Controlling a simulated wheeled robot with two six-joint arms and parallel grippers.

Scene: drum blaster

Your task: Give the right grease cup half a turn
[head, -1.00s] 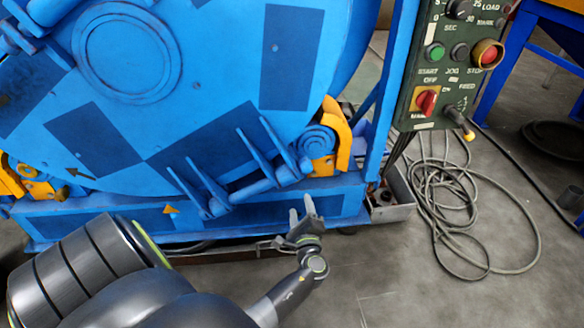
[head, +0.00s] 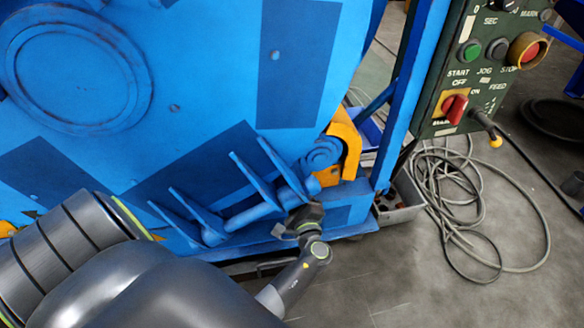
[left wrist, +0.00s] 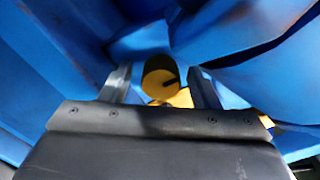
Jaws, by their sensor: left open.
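A round yellow cap (left wrist: 160,76) with a dark mark on its right side shows in the left wrist view; it looks like the grease cup. It lies between the two fingers of my left gripper (left wrist: 158,92), which is open, with a finger on each side and no clear contact. Whether the fingers reach fully around it, I cannot tell. In the head view my left gripper (head: 303,214) is at the lower right of the blue drum machine (head: 210,90), by its bottom bar. Its fingertips and the cup are hidden there. My right gripper is not in view.
An orange bracket (head: 346,140) and blue ribs (head: 255,180) stand close to the gripper. The control panel (head: 485,75) is at the upper right. A grey box (head: 401,202) and coiled cable (head: 470,210) lie on the floor right of the machine.

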